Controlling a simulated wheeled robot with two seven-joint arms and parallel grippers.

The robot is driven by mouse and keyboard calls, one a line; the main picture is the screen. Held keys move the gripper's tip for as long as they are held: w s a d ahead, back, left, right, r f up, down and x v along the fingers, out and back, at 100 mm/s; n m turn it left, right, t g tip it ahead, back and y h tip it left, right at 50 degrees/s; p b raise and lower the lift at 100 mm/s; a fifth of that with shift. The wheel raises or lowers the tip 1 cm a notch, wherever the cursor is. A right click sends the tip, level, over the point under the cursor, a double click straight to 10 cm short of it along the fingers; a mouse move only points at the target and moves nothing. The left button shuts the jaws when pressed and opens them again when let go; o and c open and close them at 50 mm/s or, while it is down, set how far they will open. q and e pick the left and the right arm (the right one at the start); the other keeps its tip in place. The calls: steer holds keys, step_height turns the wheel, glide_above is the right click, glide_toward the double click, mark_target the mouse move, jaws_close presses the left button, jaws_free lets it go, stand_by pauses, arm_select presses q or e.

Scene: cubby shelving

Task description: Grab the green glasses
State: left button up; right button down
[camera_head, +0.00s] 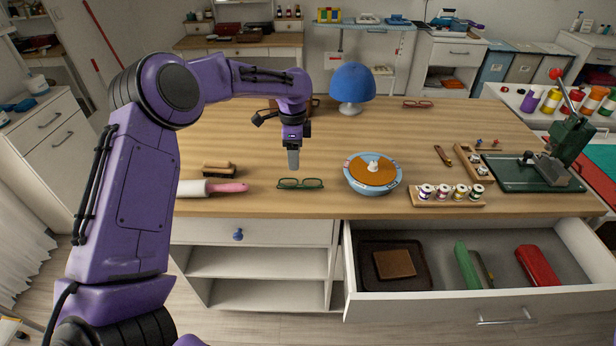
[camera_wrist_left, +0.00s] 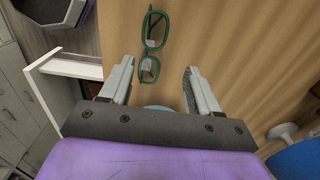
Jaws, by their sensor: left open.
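The green glasses (camera_head: 300,183) lie on the wooden table near its front edge, between the brush and the bowl. They also show at the top of the left wrist view (camera_wrist_left: 150,45), beyond and between my fingers. My left gripper (camera_head: 293,160) hangs above the table, just behind and above the glasses, pointing down. In the left wrist view it is open and empty, its two fingers (camera_wrist_left: 157,85) spread apart. The glasses are not between the fingertips in a grip. My right gripper is not in view.
A brush (camera_head: 219,170) and a pink-handled tool (camera_head: 228,187) lie left. A blue lamp (camera_head: 352,83) stands behind. An open drawer (camera_head: 490,306) juts out in front right. Red glasses (camera_head: 417,104) lie at the back.

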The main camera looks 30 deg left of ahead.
mark_target(297, 182)
arm_select(q)
steer(key=f, duration=0.1)
steer(key=s+f, duration=0.1)
steer(key=f, duration=0.1)
steer(key=shift+s+d+f+p, duration=0.15)
steer(key=shift+s+f+p, duration=0.05)
steer(key=shift+p, duration=0.15)
steer(key=f, duration=0.1)
steer(key=f+p, duration=0.1)
steer(key=f, duration=0.1)
steer(key=w+d+f+p, duration=0.1)
steer(key=f, duration=0.1)
steer(key=shift+f, duration=0.25)
steer(key=shift+s+f, duration=0.1)
steer(key=shift+s+a, duration=0.1)
steer(key=shift+s, duration=0.05)
steer(key=shift+c, duration=0.6)
steer(key=c, duration=0.8)
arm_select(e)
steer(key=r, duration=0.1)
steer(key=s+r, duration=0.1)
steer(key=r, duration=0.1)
